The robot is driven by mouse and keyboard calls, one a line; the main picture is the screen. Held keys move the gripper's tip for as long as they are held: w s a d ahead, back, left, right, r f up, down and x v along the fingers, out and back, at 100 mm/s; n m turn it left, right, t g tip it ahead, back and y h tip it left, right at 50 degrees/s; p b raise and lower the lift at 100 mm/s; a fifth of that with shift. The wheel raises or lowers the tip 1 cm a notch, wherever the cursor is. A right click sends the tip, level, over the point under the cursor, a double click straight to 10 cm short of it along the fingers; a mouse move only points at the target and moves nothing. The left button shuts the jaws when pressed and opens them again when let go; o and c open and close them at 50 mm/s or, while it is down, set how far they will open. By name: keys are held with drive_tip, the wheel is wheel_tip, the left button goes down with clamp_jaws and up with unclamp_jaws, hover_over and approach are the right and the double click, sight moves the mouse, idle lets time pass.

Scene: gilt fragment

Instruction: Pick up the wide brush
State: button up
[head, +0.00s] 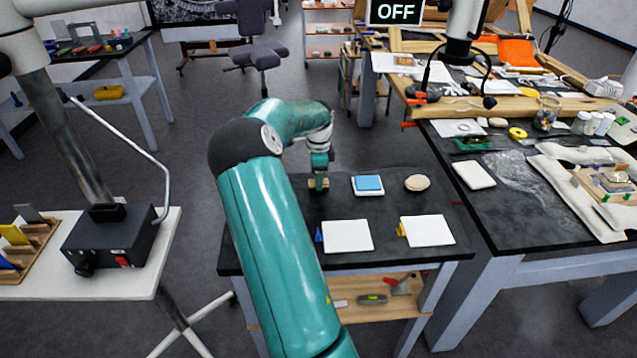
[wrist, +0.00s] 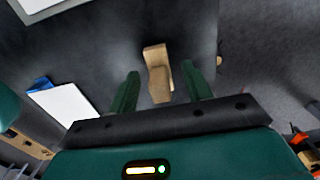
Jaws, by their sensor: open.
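A tan wooden piece (wrist: 158,75), which looks like the wide brush, lies on the dark table top. In the wrist view it has a broad block at one end and a narrower part towards my gripper. My gripper (wrist: 160,70) is open, with one green finger on each side of the piece and no visible contact. In the head view my gripper (head: 319,178) points down over the back left of the table, and the tan piece (head: 312,184) shows partly behind it. I cannot tell the exact height of the fingertips above the table.
On the same table are a blue pad on a white tray (head: 367,192), a round beige pad (head: 417,182) and two white squares (head: 347,236) (head: 428,230) with blue and yellow pieces beside them. A cluttered workbench (head: 510,190) stands to the right.

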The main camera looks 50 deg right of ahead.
drive_tip(key=shift+f, duration=0.4)
clamp_jaws()
drive_tip(key=shift+r, duration=0.1)
drive_tip(key=shift+r, duration=0.5)
wheel_tip(320, 180, up, 2)
drive_tip(key=shift+r, duration=0.1)
drive_tip(key=s+a+r, duration=0.7)
drive_tip(key=s+r, duration=0.2)
drive_tip(key=s, duration=0.2)
drive_tip(key=shift+s+a+r, duration=0.3)
drive_tip(key=shift+s+a, duration=0.05)
drive_tip(key=shift+s, duration=0.05)
